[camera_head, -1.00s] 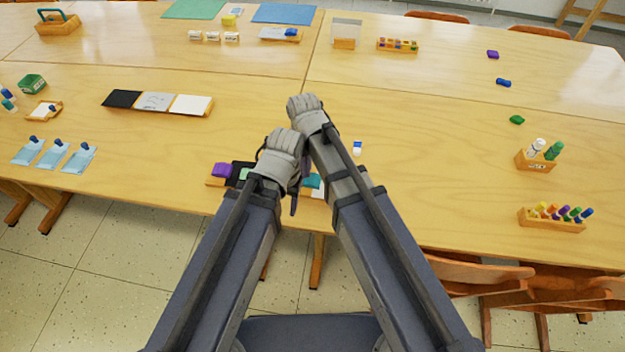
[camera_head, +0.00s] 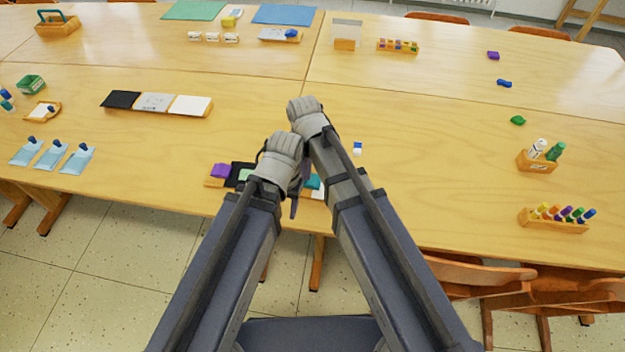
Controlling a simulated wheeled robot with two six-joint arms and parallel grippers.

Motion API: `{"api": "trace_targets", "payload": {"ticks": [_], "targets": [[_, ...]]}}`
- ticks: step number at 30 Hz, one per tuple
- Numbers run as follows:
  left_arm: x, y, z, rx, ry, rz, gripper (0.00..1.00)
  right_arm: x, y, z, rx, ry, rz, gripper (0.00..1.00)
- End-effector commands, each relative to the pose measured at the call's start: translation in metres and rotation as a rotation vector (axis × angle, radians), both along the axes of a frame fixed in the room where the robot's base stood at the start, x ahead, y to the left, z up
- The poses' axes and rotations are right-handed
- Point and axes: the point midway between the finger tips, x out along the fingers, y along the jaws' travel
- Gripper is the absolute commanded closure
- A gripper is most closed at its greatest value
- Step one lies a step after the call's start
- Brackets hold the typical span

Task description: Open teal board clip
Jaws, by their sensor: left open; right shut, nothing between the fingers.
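The teal clip (camera_head: 314,182) is partly visible at the table's front edge, between my two forearms. Its left side is hidden behind my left gripper and wrist, so I cannot tell whether it is open. White board or paper (camera_head: 318,194) shows just below it. My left gripper (camera_head: 284,160) is over the row of clips, just left of the teal one; it is open, with its fingers mostly hidden under the hand. I cannot tell whether it touches the clip. My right gripper (camera_head: 304,108) is above the table, farther back, shut and empty.
A purple clip (camera_head: 221,170) and a pale green piece (camera_head: 245,174) sit left of my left gripper. A small blue-and-white block (camera_head: 357,149) lies right of my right forearm. A marker holder (camera_head: 555,222) stands at the right. The table between is clear.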

Motion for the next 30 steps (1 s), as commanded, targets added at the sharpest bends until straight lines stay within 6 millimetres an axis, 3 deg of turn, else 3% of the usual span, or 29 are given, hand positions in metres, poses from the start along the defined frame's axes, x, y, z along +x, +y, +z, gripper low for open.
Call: {"api": "trace_targets", "payload": {"ticks": [24, 30], "targets": [[0.0, 0.0, 0.064, 0.0, 0.0, 0.0, 0.43, 0.0, 0.0, 0.064, 0.0, 0.0, 0.0, 1.0], [0.0, 0.0, 0.069, 0.0, 0.0, 0.0, 0.43, 0.0, 0.0, 0.069, 0.0, 0.0, 0.0, 1.0]]}}
